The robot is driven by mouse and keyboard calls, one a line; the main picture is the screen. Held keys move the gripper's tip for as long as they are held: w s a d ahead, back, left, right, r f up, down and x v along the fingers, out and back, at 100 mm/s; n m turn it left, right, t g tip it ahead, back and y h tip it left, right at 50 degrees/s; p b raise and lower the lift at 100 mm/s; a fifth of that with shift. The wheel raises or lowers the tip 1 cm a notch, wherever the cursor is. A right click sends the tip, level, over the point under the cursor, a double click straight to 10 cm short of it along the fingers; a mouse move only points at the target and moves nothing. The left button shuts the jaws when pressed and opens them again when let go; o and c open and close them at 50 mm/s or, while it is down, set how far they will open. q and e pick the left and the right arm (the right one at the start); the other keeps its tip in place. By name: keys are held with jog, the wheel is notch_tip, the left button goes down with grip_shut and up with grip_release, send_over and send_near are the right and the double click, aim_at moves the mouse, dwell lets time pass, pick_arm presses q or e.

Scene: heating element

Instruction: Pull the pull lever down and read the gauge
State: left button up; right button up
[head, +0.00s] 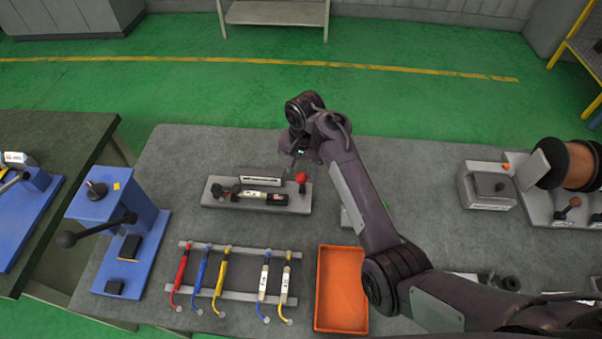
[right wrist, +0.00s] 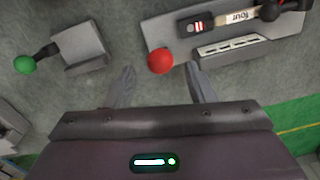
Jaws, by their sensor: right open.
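A low grey fixture (head: 222,192) lies on the grey workbench, with a cylinder marked with a label, a black and red part and a scaled strip (right wrist: 230,47). A red ball knob (head: 301,177), which looks like the pull lever's handle, stands at its right end. The knob (right wrist: 160,61) shows in the right wrist view between the fingertips. My right gripper (head: 294,158) is open and empty, just beyond and above the knob; I cannot tell if it touches. The strip (head: 261,181) may be the gauge; its reading is too small to tell. My left gripper is not in view.
A grey block (right wrist: 82,47) with a green knob (right wrist: 25,65) sits nearby, mostly hidden by my arm in the head view. A blue press (head: 100,207), a cable rack (head: 225,295), an orange tray (head: 320,290) and a coil machine (head: 540,205) surround it.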

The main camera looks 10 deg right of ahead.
aim_at(302, 174)
notch_tip(302, 174, down, 4)
jog(key=shift+w+f, duration=0.1)
jog(key=shift+f, duration=0.4)
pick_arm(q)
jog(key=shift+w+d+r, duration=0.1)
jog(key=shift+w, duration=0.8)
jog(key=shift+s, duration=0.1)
pick_arm(e)
jog(key=shift+c, duration=0.2)
jog(key=shift+c, duration=1.2)
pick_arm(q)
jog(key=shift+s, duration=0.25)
pick_arm(e)
grip_shut()
